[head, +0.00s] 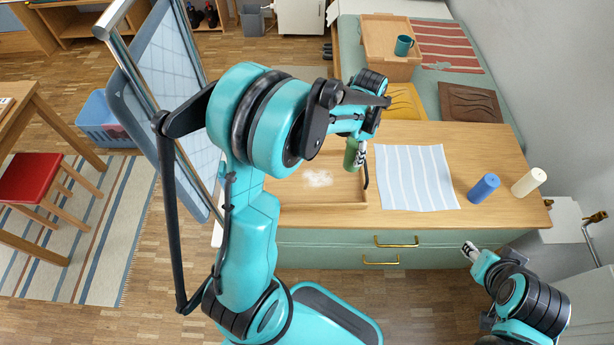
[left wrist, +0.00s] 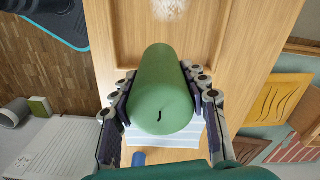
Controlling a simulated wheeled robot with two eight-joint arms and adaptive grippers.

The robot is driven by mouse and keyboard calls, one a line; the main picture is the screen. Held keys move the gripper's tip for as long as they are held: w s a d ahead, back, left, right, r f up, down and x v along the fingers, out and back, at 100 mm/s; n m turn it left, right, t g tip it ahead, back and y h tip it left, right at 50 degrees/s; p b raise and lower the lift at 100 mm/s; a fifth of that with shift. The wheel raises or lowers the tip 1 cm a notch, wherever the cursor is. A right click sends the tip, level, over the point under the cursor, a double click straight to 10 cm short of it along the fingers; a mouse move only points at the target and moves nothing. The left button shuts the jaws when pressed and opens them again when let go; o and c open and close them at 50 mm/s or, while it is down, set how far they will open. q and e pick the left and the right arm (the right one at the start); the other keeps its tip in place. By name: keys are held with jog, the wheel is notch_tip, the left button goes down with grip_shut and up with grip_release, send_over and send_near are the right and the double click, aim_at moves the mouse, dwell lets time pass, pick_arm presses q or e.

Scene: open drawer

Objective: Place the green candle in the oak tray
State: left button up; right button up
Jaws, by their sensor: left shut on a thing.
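The green candle (head: 350,154) is held in my left gripper (head: 357,146), above the right part of the oak tray (head: 318,205). In the left wrist view the candle (left wrist: 164,85) lies between both fingers (left wrist: 160,98), its wick end towards the camera. The tray's rim (left wrist: 112,35) shows beyond it in that view. A pale white patch marks the tray floor. My arm hides the tray's left part in the head view. How far the candle is above the tray is hard to tell. My right gripper (head: 470,250) is apart, in front of the drawer cabinet.
A blue and white striped cloth (head: 415,177) lies right of the tray. Behind are yellow and brown mats and a wooden box with a teal mug (head: 403,45).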

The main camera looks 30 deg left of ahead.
pick_arm(q)
jog(key=shift+w+a+r+m, duration=0.35)
jog(key=shift+w+a+m, duration=0.15)
jog(key=shift+m, duration=0.3)
jog(key=shift+w+a+r+m, duration=0.15)
jog(key=shift+r+m, duration=0.05)
jog(key=shift+m, duration=0.2)
jog(key=shift+a, duration=0.15)
jog(key=b, duration=0.4)
send_near(313, 178)
jog(key=shift+f+m+b, duration=0.3)
jog(key=shift+f+b, duration=0.65)
jog(key=shift+f, duration=0.2)
pick_arm(e)
notch_tip(313, 178, down, 6)
jog(key=shift+w, duration=0.15)
jog(key=shift+a, duration=0.1)
pick_arm(q)
jog(key=shift+f, duration=0.2)
jog(key=o, duration=1.4)
jog(key=shift+c, duration=0.2)
pick_arm(e)
jog(key=shift+f, duration=0.15)
